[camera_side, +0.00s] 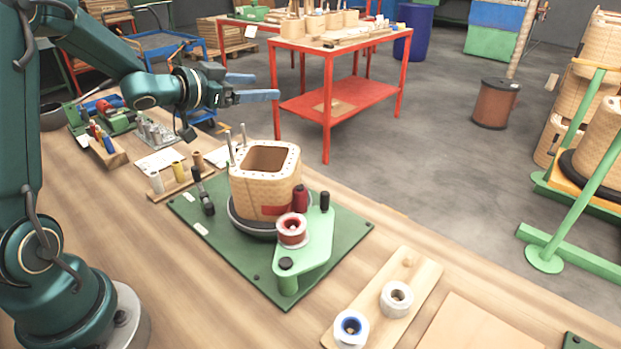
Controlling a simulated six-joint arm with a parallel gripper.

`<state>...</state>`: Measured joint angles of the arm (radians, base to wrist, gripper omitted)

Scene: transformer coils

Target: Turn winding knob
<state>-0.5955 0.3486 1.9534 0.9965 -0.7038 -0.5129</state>
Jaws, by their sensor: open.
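A green winding fixture stands on a green base plate (245,272) on the wooden bench. It carries a tan square coil form (262,190) on a dark round turntable (238,222). A light green arm (312,252) in front of the form bears a red-and-white tape spool (293,231), a dark red upright piece (300,199), a black upright knob (325,202) and a flat black knob (286,264). I cannot tell which is the winding knob. My gripper (262,87) is open and empty, well above and behind the form, with its blue fingers pointing right. It touches nothing.
A wooden board (405,285) with two tape rolls (397,299) lies at the front right. A small rack with spools (180,183) and a black clamp-like part (206,193) stand left of the form. A red table (340,98) stands behind the bench.

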